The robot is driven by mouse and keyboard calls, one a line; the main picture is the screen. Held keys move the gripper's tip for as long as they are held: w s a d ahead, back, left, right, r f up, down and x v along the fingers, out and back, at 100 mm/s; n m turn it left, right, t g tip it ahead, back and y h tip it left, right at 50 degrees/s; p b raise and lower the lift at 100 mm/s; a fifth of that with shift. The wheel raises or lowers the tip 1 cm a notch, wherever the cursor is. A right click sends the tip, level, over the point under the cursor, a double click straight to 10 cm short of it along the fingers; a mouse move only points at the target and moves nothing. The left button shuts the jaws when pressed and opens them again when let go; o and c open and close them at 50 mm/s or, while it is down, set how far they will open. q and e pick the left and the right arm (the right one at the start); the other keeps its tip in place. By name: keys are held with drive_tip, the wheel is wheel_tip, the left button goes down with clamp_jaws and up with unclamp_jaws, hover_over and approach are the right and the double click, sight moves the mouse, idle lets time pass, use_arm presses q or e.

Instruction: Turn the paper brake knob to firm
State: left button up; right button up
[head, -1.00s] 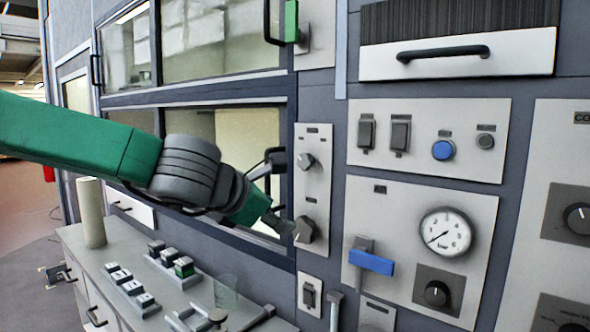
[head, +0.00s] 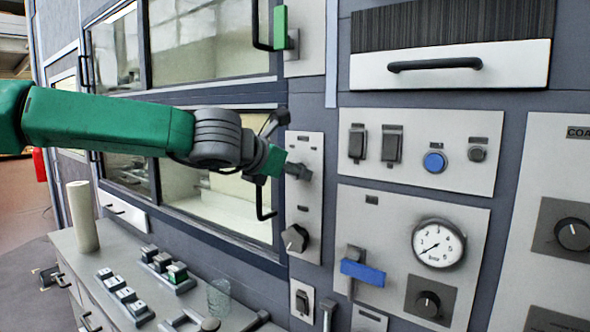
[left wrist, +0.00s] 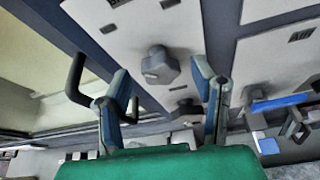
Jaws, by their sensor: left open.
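A narrow light panel (head: 303,205) carries two dark knobs, one above the other; their labels are too small to read, so I cannot tell which is the paper brake knob. The lower knob (head: 295,238) is in clear view. My left gripper (head: 286,166) is at the upper knob, which it largely hides in the head view. In the left wrist view the gripper's two fingers are spread open, with the upper knob (left wrist: 160,66) showing between them. I cannot tell whether they touch it. The lower knob (left wrist: 187,110) shows further down. My right gripper is not in view.
A black door handle (head: 265,190) stands out close beside my left gripper. To the right are a panel with switches and a blue button (head: 434,162), and one with a gauge (head: 438,244) and blue lever (head: 362,272). A counter (head: 85,260) lies below.

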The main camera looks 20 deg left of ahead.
use_arm(q)
drive_tip(key=shift+x, duration=0.9)
drive_tip(key=shift+a, duration=0.1)
drive_tip(key=shift+c, duration=0.8)
drive_tip(key=c, duration=1)
